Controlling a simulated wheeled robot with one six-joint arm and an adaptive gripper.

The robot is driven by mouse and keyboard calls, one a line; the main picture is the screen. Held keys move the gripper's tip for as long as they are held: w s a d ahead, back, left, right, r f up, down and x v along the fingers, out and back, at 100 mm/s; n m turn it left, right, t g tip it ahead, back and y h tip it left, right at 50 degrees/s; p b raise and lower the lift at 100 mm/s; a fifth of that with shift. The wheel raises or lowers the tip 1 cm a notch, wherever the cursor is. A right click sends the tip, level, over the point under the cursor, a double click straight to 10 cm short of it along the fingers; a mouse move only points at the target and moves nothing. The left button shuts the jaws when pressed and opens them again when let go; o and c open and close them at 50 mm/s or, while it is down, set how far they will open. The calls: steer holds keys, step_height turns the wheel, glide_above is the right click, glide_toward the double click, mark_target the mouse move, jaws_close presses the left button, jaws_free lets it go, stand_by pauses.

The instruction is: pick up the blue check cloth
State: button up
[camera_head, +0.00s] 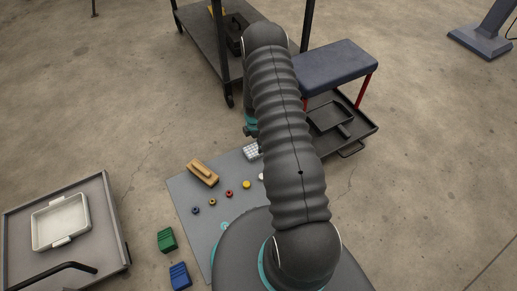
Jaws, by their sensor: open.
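A small pale piece with a grid pattern (251,151) lies at the far edge of the grey mat (185,205), left of my arm. It may be the check cloth, but its blue colour does not show clearly, and my arm may hide part of it. My arm reaches forward over the mat. Teal and dark wrist parts show just beyond the patterned piece. My gripper's fingers are hidden behind the arm.
A wooden block (203,172) and several small coloured rings lie on the mat. Green (166,240) and blue (180,276) blocks are left of it. A cart (110,215) with a white tray (60,221) stands left. A padded stool (335,66) and dark trolley (205,45) stand beyond.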

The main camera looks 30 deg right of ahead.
mark_target(255, 149)
steer(key=f, duration=0.4)
steer(key=shift+s+a+f+b, duration=0.2)
steer(key=shift+s+f+b, duration=0.05)
steer(key=shift+f+b, duration=0.05)
steer(key=shift+c, duration=0.2)
steer(key=c, duration=1.3)
step_height(255, 149, up, 10)
steer(key=shift+r+p, duration=0.1)
steer(key=shift+p, duration=0.55)
